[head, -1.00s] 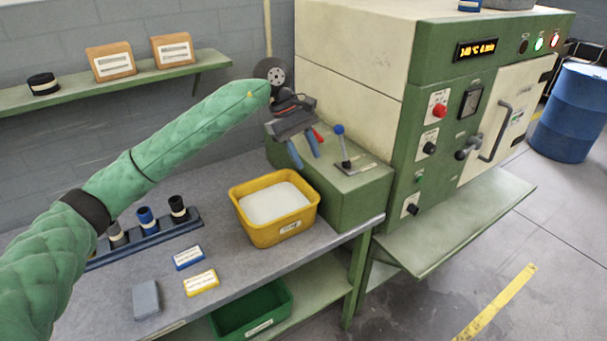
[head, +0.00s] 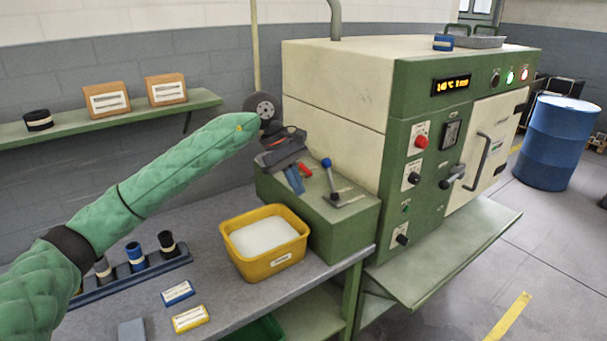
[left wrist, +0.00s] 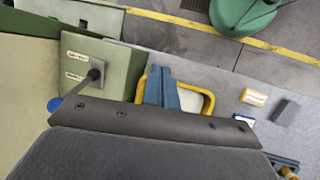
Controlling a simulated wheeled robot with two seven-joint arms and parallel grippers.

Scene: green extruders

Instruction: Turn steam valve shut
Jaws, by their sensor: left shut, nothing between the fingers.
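A lever with a blue knob (head: 326,163) stands on a small labelled plate (head: 345,196) on top of a green box (head: 340,222) beside the oven. The knob also shows in the left wrist view (left wrist: 54,104), with the lever rod (left wrist: 82,85) slanting from the plate; its labels are too small to read. My left gripper (head: 298,190) is over the green box, left of the lever and apart from it. Its blue fingers are together and empty; they also show in the left wrist view (left wrist: 160,86), over the yellow bin. My right gripper is not in view.
A yellow bin (head: 268,264) of white material stands on the bench just in front of the green box. The large oven (head: 428,160) with knobs and a door handle rises to the right. A shelf (head: 110,125) runs along the wall. A blue barrel (head: 556,142) stands far right.

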